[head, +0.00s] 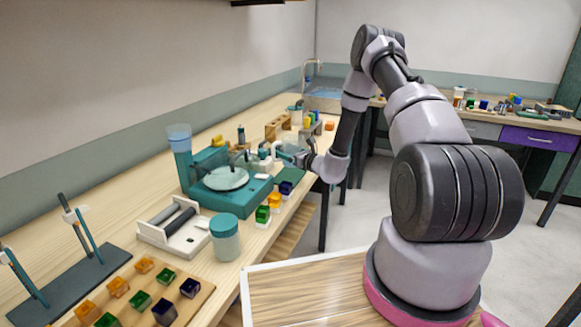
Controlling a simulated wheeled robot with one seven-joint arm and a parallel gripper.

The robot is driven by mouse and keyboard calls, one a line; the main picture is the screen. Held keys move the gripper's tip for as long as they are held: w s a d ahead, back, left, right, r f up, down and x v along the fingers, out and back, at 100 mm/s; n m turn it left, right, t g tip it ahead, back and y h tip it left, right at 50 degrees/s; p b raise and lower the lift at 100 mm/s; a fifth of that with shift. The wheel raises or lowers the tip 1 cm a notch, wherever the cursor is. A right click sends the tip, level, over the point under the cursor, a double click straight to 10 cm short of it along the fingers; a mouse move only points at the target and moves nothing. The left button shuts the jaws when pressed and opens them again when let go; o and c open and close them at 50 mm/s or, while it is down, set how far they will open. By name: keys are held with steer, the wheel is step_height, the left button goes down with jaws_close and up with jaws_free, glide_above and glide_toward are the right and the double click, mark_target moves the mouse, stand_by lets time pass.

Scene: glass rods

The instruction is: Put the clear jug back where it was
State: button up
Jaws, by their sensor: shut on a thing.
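My gripper (286,152) is at the far end of my arm, over the bench beside the right end of a teal machine (252,198). It is shut on a small pale thing that appears to be the clear jug (265,151). The jug is small, see-through and partly hidden by the fingers, so its outline and tilt are hard to tell. The teal machine has a round pale dish (226,178) on top and a column with a clear blue-tinted hopper (179,136) at its left.
A teal-lidded jar (225,240), a white tray with a dark roller (172,228) and coloured cubes (263,214) stand in front of the machine. Rod stands (75,225) are at the left. Wooden blocks and small items (278,127) crowd the bench behind my gripper.

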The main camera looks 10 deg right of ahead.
mark_target(285, 162)
steer(key=shift+a+f, duration=0.1)
steer(key=shift+f, duration=2.5)
steer(key=o, duration=1.3)
steer(key=shift+f, duration=0.15)
steer(key=shift+r, duration=0.2)
steer(key=v, duration=1.2)
steer(key=shift+f, duration=0.1)
